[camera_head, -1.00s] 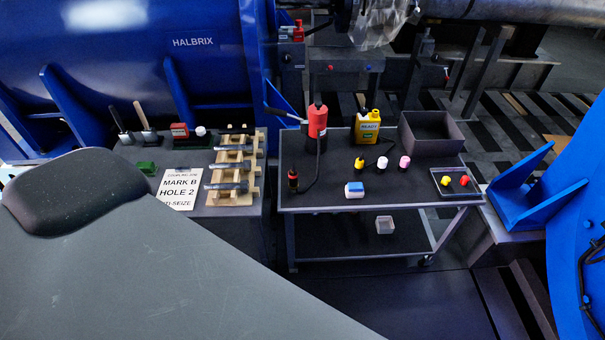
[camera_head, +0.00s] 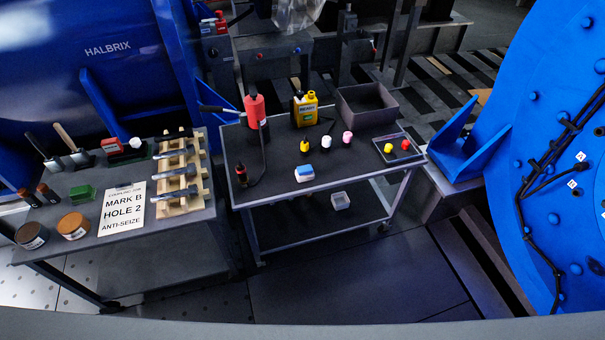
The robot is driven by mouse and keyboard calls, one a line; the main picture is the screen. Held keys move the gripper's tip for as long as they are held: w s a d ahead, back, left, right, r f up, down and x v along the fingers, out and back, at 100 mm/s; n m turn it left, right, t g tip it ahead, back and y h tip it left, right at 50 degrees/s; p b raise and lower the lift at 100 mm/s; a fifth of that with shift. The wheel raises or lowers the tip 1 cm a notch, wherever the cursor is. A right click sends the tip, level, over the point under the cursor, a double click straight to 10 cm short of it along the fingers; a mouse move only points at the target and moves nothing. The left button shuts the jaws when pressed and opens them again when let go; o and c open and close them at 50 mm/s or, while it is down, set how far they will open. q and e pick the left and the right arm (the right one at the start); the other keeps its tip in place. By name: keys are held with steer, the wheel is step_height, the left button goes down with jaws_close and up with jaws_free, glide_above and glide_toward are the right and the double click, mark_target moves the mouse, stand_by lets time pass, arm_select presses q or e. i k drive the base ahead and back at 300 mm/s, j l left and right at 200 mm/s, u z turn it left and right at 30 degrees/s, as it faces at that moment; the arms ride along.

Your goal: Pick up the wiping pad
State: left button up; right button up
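A small blue-and-white block (camera_head: 304,173), which looks like the wiping pad, lies near the front edge of the dark trolley top (camera_head: 275,190). Its blue side is up and white shows below. A green block (camera_head: 82,194) lies on the left bench; I cannot tell what it is. Neither of my grippers is in view, and nothing touches the blue-and-white block.
On the trolley stand a red bottle (camera_head: 256,111), a yellow container (camera_head: 305,109), a grey open bin (camera_head: 367,106), small capped bottles and a shallow tray (camera_head: 386,153). The left bench holds a wooden bolt rack (camera_head: 184,206) and a sign (camera_head: 122,209). A blue flange (camera_head: 560,190) stands right.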

mark_target(302, 173)
steer(key=z, duration=1.75)
steer(key=u, duration=1.75)
steer(key=i+l+u, duration=0.15)
steer(key=l+u, duration=0.15)
steer(key=i+l+u, duration=0.25)
steer(key=l+u, duration=0.55)
steer(key=l, duration=0.25)
